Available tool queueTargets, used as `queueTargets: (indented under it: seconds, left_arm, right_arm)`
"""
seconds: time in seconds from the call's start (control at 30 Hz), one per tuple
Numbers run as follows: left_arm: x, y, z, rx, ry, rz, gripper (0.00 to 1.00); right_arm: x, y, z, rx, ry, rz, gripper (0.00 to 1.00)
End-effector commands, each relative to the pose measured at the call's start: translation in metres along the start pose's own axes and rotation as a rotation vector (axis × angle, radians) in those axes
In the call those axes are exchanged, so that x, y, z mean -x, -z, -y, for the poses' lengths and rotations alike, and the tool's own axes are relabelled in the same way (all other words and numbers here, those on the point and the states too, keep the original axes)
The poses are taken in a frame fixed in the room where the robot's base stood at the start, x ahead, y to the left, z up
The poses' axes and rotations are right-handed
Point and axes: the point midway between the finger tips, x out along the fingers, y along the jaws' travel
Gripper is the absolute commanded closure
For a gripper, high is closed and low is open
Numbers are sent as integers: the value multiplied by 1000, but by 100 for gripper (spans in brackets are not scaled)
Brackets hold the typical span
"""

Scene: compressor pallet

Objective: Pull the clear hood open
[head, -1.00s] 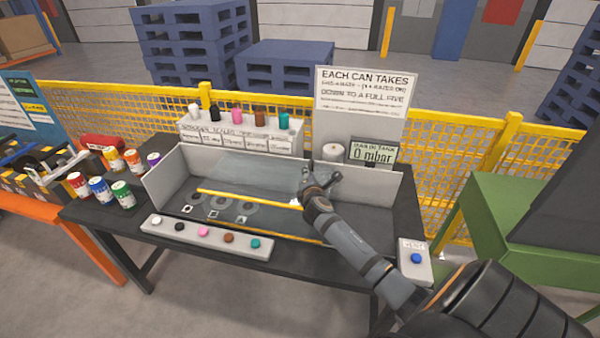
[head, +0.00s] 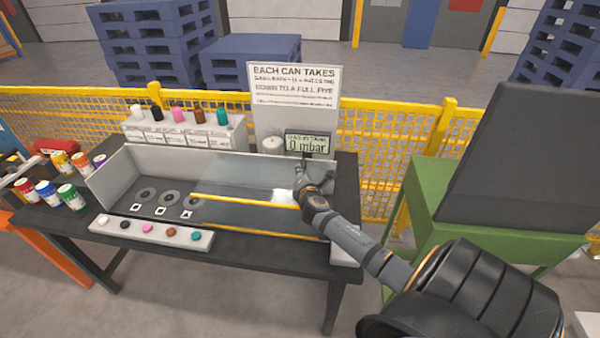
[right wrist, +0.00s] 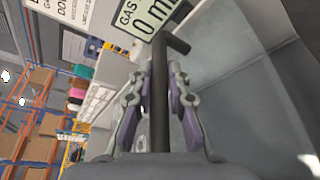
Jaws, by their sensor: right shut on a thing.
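The clear hood (head: 245,174), with yellow edge strips, lies over the right part of the open grey box (head: 110,172). The box's left part is uncovered, with round dark pads (head: 148,195) and small white squares showing. My right gripper (head: 301,178) is at the hood's right end. In the right wrist view my right gripper (right wrist: 160,85) is shut on a dark bar handle (right wrist: 159,115) that runs between its fingers. The handle's foot is hidden. My left gripper is out of view.
A "0 mbar" display (head: 308,144) stands close behind my right gripper, beside a sign (head: 293,85). A button strip (head: 150,232) lies in front of the box. Coloured cans (head: 70,197) stand at the left. A green stand (head: 440,200) is at the right.

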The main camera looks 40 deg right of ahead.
Motion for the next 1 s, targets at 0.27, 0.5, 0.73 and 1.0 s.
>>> queueTargets:
  seconds: [0.27, 0.5, 0.73, 1.0]
  left_arm:
    - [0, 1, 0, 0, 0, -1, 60]
    - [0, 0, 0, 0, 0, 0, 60]
    - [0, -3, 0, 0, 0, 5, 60]
    - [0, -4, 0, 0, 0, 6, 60]
  right_arm:
    - [0, -1, 1, 2, 1, 2, 100]
    - [0, 0, 0, 1, 1, 1, 61]
    - [0, 0, 0, 0, 0, 1, 61]
    - [37, 0, 1, 3, 0, -3, 61]
